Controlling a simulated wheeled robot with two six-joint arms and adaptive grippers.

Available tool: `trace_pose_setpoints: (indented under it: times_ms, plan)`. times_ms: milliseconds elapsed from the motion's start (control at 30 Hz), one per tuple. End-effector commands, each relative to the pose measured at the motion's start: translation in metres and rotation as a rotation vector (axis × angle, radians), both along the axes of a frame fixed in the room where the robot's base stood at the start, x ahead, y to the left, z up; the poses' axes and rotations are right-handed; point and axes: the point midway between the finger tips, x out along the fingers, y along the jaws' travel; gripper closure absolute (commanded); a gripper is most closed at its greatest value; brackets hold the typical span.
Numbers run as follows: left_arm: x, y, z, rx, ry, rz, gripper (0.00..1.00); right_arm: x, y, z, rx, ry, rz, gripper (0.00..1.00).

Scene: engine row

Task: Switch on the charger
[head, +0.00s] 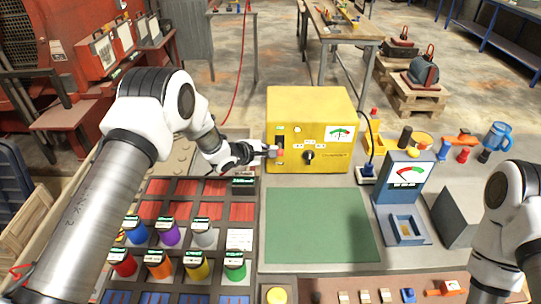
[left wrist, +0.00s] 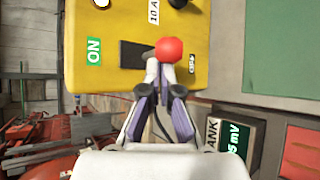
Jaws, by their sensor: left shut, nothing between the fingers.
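The yellow charger (head: 335,108) stands at the back of the bench, with a dial, a black knob and a switch on its front. The switch lever's red ball (left wrist: 168,49) sits at the end of a dark slot (left wrist: 135,54) nearer the OFF label (left wrist: 191,64). The green ON label (left wrist: 94,51) is at the slot's other end. My left gripper (head: 273,151) is shut and empty, its fingertips right at the red ball in the left wrist view (left wrist: 160,75). I cannot tell whether they touch it. My right gripper is out of view.
A green mat (head: 320,225) lies before the charger. Left of it, a compartment tray holds several coloured jars (head: 168,233). A black cable (head: 371,140) runs beside the charger.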

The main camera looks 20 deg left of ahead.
Motion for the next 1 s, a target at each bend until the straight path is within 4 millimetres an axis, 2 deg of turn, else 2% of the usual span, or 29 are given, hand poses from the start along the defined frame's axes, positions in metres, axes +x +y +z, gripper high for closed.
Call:
trace_pose_setpoints:
  times_ms: [300,1000]
  plan:
    - [0.0006,-0.0006,0.0091,0.000,-0.003,-0.002,1.00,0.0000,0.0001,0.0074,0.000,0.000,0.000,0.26]
    - [0.0008,-0.0004,0.0108,0.000,-0.003,-0.002,1.00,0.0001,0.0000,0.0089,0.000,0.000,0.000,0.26]
